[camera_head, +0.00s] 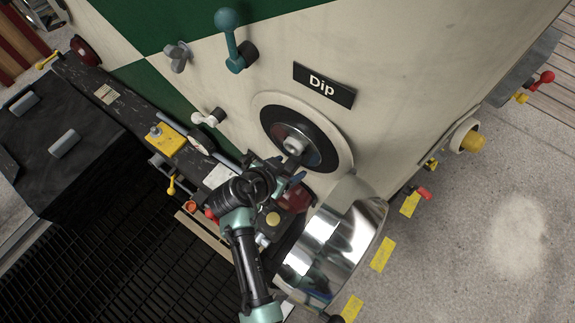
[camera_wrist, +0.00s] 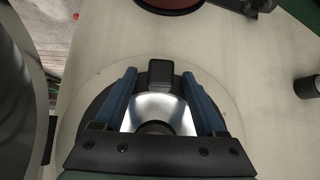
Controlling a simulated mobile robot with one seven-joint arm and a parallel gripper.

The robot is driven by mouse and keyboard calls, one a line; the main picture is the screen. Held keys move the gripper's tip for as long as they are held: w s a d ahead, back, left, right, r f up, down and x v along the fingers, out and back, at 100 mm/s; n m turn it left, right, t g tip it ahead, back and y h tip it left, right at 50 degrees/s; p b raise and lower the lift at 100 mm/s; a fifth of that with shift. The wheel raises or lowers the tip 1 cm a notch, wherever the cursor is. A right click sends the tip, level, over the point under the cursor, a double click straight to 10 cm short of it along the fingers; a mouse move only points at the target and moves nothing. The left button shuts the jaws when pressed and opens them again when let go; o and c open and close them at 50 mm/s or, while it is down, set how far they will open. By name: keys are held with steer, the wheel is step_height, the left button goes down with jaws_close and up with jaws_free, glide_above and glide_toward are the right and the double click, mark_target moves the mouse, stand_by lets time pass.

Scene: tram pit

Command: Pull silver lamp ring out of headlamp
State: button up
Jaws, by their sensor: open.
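The headlamp is a round cream housing (camera_head: 343,150) with a black inside, set in the cream wall below the "Dip" plate. A small silver round part, which looks like the silver lamp ring (camera_head: 293,128), sits at its centre; a dark block is in front of it. In the wrist view the silver part (camera_wrist: 170,108) shows between the two blue fingers of my gripper (camera_wrist: 160,75), and the dark block (camera_wrist: 160,70) lies between the fingertips. The fingers are apart, with a gap to the block on each side. My gripper's lower parts hide some of the housing.
A large polished open cover (camera_head: 335,245) stands at the lower right of the headlamp, close to my arm. A teal lever (camera_head: 231,45) and a white knob (camera_head: 205,118) stick out of the wall. Black grating (camera_head: 130,260) lies lower left.

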jaws_close()
stand_by(0.6)
stand_by(0.3)
